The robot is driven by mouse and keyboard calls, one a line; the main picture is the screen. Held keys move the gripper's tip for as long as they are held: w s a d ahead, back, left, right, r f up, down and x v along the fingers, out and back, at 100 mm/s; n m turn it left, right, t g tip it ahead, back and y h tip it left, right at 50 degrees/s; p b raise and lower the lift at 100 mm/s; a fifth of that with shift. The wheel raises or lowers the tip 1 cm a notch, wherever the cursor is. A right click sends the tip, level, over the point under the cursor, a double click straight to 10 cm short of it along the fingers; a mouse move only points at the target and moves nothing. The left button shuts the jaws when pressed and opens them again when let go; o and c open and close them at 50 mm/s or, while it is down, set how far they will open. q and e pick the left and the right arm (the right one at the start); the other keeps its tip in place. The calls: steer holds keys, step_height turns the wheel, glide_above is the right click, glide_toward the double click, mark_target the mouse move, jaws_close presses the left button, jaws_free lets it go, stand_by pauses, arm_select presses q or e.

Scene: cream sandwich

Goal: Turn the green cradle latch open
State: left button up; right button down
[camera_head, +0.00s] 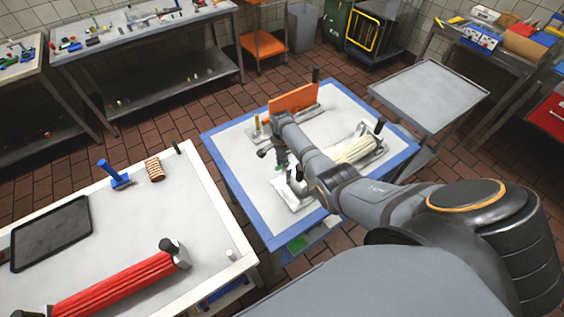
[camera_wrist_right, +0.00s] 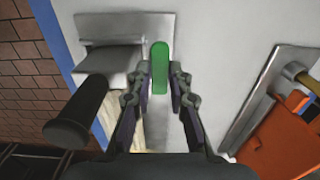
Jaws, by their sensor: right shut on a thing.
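The green cradle latch (camera_wrist_right: 160,66) shows in the right wrist view as an upright green bar. My right gripper (camera_wrist_right: 160,85) has its two fingers on either side of the latch's lower part and is shut on it. In the head view my right gripper (camera_head: 281,158) reaches down over the blue-edged table, and a bit of green (camera_head: 279,167) shows beneath it. A metal cradle plate (camera_wrist_right: 118,27) lies beside the latch in the wrist view. My arm hides part of the cradle in the head view. My left gripper is not in view.
The blue-edged table (camera_head: 231,174) also holds an orange block (camera_head: 293,103) and a cream ribbed roll (camera_head: 356,149). A black handle (camera_wrist_right: 75,113) stands close left of my right gripper. A front-left table holds a red roll (camera_head: 118,285) and a black tray (camera_head: 50,234).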

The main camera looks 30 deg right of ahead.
steer(key=c, duration=1.2)
jaws_free()
step_height(320, 180, up, 12)
steer(key=shift+f, duration=0.1)
